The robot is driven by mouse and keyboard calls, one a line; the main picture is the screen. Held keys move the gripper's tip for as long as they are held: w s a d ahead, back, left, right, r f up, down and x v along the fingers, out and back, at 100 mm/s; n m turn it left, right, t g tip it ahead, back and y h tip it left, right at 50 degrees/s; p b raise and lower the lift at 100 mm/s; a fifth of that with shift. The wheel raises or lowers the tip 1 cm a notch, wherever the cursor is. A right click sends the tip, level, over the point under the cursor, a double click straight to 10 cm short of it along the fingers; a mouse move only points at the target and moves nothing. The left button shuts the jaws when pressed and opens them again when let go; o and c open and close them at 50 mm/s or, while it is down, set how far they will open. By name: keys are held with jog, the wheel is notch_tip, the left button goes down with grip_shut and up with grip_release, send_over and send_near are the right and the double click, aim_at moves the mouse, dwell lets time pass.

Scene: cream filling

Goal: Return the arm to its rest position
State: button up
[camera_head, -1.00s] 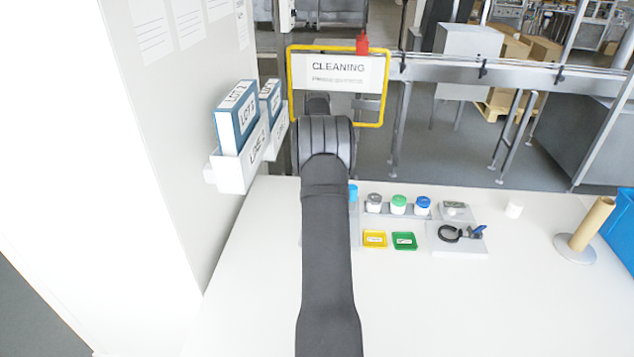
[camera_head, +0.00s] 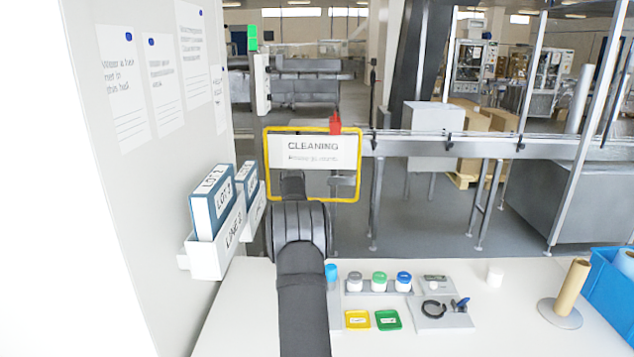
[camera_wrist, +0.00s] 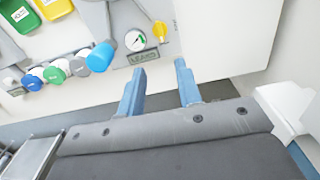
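My arm (camera_head: 302,290) rises from the bottom of the head view, its dark elbow in front of the yellow-framed cleaning sign. The gripper itself is hidden in that view. In the wrist view my gripper (camera_wrist: 160,66) shows two blue fingers spread apart with nothing between them. They stand over the bare white table near its edge, beside a round dial gauge (camera_wrist: 135,40).
The cleaning sign (camera_head: 313,150) and lot boxes in a wall holder (camera_head: 215,250) stand near the arm.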

notch_tip(320, 180, down, 15)
jog(key=shift+r, duration=0.15)
dwell(0.4)
